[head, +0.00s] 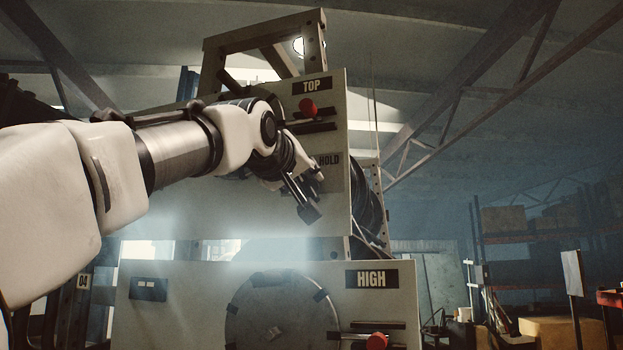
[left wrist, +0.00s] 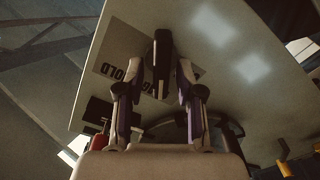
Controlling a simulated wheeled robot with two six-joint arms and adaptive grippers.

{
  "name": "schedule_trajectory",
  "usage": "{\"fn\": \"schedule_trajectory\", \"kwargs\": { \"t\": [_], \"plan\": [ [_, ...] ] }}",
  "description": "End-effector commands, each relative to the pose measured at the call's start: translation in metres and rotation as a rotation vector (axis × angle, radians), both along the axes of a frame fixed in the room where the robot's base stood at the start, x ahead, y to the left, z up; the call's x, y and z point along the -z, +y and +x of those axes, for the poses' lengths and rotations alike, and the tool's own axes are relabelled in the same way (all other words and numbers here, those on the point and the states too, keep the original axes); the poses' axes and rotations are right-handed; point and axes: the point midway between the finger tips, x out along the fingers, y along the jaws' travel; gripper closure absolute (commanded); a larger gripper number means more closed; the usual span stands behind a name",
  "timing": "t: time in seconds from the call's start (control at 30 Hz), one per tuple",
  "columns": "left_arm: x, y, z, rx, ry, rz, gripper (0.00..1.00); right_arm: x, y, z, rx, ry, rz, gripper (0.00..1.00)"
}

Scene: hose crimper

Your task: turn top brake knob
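The top brake knob (head: 308,107) is a red round knob on the upper pale panel, just under the TOP sign (head: 312,86). A red part at the lower left of the left wrist view looks like this knob (left wrist: 100,141), partly hidden. My left gripper (head: 312,195) is below the knob, near the HOLD sign (head: 329,160), and apart from the knob. In the left wrist view its fingers (left wrist: 158,75) are spread. A dark upright piece shows between them; I cannot tell what it is. My right gripper is in neither view.
A second red knob (head: 377,341) sits under the HIGH sign (head: 371,279) on the lower panel, beside a large round disc (head: 282,312). Dark bars stick out beside the top knob. A metal frame (head: 313,45) rises above the machine. Shelves stand far right.

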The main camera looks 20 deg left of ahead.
Motion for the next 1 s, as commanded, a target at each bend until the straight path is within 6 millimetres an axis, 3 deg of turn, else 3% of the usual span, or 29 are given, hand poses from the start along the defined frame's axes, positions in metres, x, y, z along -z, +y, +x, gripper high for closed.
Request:
{"fn": "schedule_trajectory", "kwargs": {
  "t": [0.03,0.07,0.1,0.57,1.0],
  "plan": [
    [0.0004,0.0001,0.0002,0.0,0.001,0.0,0.88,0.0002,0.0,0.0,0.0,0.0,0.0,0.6],
    [0.0004,0.0001,0.0002,0.0,0.001,0.0,0.98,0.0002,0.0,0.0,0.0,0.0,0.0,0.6],
    [0.0004,0.0001,0.0002,0.0,0.001,0.0,1.0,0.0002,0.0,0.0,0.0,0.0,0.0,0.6],
    [-0.0001,-0.0006,0.0005,0.0,-0.002,0.064,1.0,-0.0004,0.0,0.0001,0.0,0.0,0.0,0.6],
    [-0.0011,-0.0033,0.0005,-0.002,-0.013,0.394,1.0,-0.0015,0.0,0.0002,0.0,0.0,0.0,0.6]
  ]
}}
